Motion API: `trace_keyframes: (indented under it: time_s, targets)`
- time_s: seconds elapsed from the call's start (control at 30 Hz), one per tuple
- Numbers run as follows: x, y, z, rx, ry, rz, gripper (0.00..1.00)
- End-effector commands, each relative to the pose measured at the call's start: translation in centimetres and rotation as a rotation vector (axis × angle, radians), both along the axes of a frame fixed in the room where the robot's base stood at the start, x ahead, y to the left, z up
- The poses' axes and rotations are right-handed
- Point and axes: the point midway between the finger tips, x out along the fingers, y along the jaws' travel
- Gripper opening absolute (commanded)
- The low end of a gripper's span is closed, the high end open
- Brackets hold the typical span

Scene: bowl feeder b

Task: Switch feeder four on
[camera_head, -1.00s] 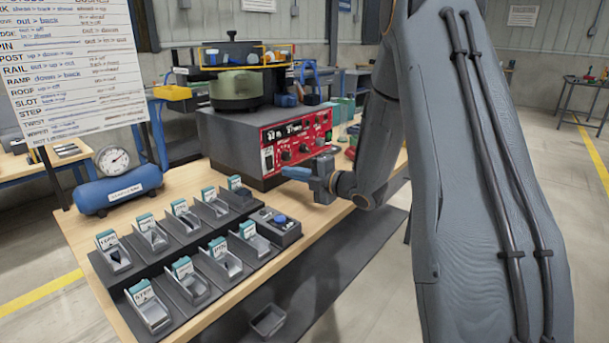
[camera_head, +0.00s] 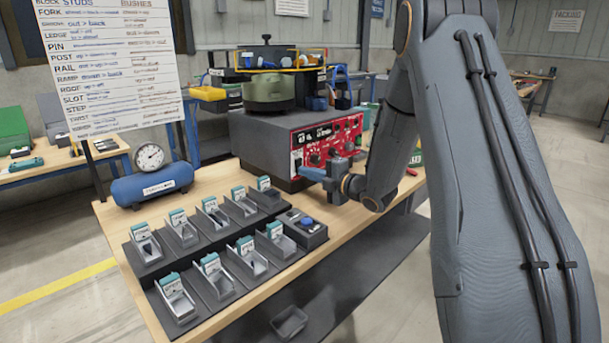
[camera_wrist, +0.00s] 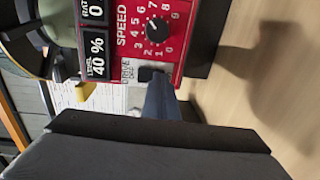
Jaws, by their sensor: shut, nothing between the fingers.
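The feeder has a dark box base (camera_head: 262,140) with a red control panel (camera_head: 352,138) and a green bowl (camera_head: 268,93) on top. I cannot read a feeder number. In the wrist view the red panel (camera_wrist: 190,45) shows turned on its side, with a speed knob (camera_wrist: 157,30) and displays reading 40 % and 0.
A dark rack (camera_head: 160,270) of labelled bins stands on the wooden table (camera_head: 130,215), with a small control box (camera_head: 303,230) beside it. A blue air tank (camera_head: 152,186) with a gauge stands behind the bins. A written board (camera_head: 110,60) rises at the left.

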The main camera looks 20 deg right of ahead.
Motion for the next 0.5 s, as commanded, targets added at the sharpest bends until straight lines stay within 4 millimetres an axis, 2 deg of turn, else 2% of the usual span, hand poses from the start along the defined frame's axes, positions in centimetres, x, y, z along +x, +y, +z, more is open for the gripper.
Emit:
trace_keyframes:
  time_s: [0.03, 0.3, 0.5]
  targets:
    - [0.1, -0.5, -0.3, 0.004, -0.007, -0.007, 0.00]
    - [-0.1, -0.5, -0.1, 0.003, -0.005, -0.005, 0.00]
    - [-1.5, -1.2, -0.4, 0.005, -0.004, 0.000, 0.00]
